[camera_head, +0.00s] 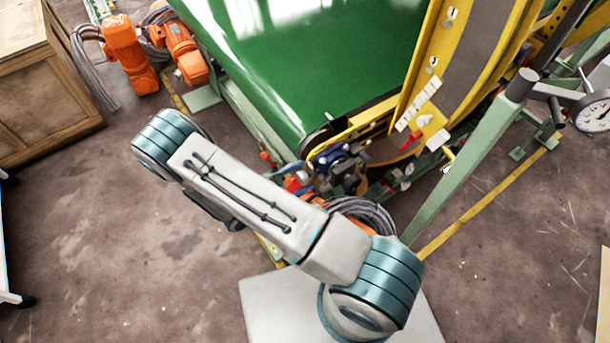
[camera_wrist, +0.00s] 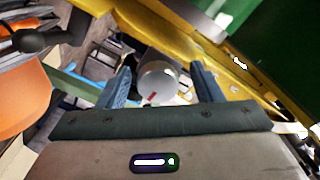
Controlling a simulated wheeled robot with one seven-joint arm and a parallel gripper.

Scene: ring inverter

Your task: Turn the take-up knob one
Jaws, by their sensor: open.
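A pale grey round knob (camera_wrist: 158,84) with a red mark on its face shows in the middle of the wrist view. I take it to be take-up knob one. My gripper (camera_wrist: 162,78) is open, with one blue ridged finger on each side of the knob. The left finger looks closer to the knob than the right one. I cannot tell whether either finger touches it, or how deep the knob sits between them. In the head view I cannot clearly make out the knob or my fingers among the crowded parts beyond my arm.
A green belt (camera_head: 310,65) and a yellow frame (camera_head: 431,65) stand behind my arm. A green post (camera_head: 462,158) rises to the right. A red handle (camera_head: 409,141) sits on the frame. In the wrist view, an orange body (camera_wrist: 24,95) and a dark ball-ended lever (camera_wrist: 35,40) lie left.

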